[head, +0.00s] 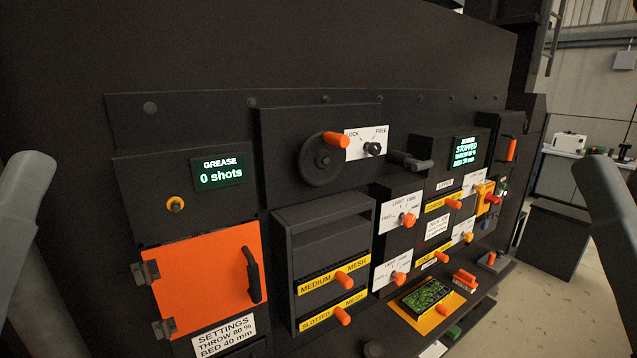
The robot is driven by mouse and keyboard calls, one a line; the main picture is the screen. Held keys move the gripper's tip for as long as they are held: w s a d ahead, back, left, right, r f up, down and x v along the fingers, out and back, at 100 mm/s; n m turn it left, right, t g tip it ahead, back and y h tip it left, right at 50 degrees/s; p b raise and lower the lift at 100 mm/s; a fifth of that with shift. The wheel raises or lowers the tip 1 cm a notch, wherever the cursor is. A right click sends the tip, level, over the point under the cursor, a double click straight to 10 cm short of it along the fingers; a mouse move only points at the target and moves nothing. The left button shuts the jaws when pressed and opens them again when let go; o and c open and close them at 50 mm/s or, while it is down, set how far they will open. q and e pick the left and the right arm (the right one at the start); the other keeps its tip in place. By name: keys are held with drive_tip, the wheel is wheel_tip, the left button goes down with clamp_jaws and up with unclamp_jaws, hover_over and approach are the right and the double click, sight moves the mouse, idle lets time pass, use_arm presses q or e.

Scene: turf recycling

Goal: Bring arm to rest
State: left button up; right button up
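A grey link of my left arm (25,190) stands at the left edge of the head view. A grey link of my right arm (612,205) slants down along the right edge. Both arm parts are apart from the control panel (190,115) in the picture. Neither gripper shows, so whether they are open or holding anything is hidden.
The dark panel fills the middle. An orange door (207,285) with a black handle is shut. A handwheel with an orange knob (337,139), several orange-handled switches and a green circuit-like plate (426,296) stick out or lie there.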

use_arm(q)
wheel_tip(320, 180, up, 26)
drive_tip(key=m+p, duration=0.1)
drive_tip(key=p, duration=2.6)
wheel_tip(320, 180, down, 42)
drive_tip(key=b, duration=4.2)
drive_tip(key=shift+w+d+r+h, duration=0.15)
drive_tip(key=shift+w+r+h, duration=0.1)
drive_tip(key=shift+h, duration=0.05)
